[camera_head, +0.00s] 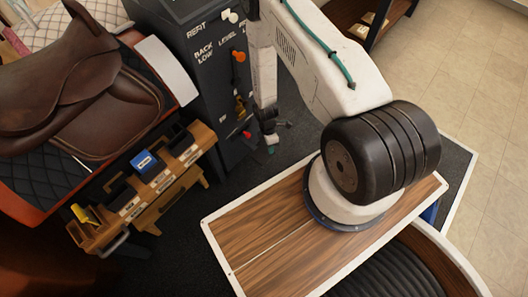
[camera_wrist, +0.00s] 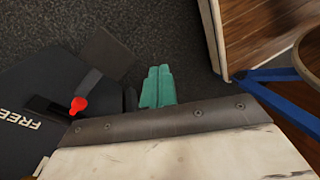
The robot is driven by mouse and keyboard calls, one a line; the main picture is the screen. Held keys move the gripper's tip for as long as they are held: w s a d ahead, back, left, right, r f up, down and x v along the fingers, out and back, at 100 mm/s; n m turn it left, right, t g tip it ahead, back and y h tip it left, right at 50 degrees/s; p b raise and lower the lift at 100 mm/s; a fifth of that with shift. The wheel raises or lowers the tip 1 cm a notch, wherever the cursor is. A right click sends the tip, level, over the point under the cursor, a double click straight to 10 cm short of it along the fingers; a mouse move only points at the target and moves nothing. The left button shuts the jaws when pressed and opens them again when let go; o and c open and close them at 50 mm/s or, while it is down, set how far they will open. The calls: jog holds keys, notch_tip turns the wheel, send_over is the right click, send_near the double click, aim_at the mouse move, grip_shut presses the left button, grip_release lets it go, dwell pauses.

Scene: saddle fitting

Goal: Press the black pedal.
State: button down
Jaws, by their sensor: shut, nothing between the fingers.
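My gripper (camera_wrist: 158,86) points down with its green fingers together and nothing between them. It also shows in the head view (camera_head: 271,148), low beside the dark cabinet. In the wrist view a flat dark plate (camera_wrist: 107,52), which looks like the black pedal, sticks out from the cabinet base over the dark floor mat. The fingers are just right of the plate in that picture; I cannot tell their height above it, and no contact shows. In the head view the pedal is not clearly made out.
The dark cabinet (camera_head: 192,62) carries levers and knobs; a red-tipped lever (camera_wrist: 78,105) is close left of the fingers. A wood-topped bench (camera_head: 250,243) and its blue frame (camera_wrist: 285,75) stand to the right. A saddle (camera_head: 70,85) and wooden rack (camera_head: 150,212) are left.

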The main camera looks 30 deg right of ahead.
aim_at(264, 154)
jog(key=w+d+f+n+t, duration=0.1)
jog(key=w+f+n+t, duration=0.1)
jog(key=w+n, duration=0.3)
jog(key=shift+w+f+n+t+h, duration=0.15)
jog(key=shift+w+n+t+h, duration=0.2)
jog(key=shift+w+t, duration=0.55)
jog(key=shift+w+g, duration=0.1)
jog(key=shift+g, duration=0.2)
notch_tip(264, 154, down, 14)
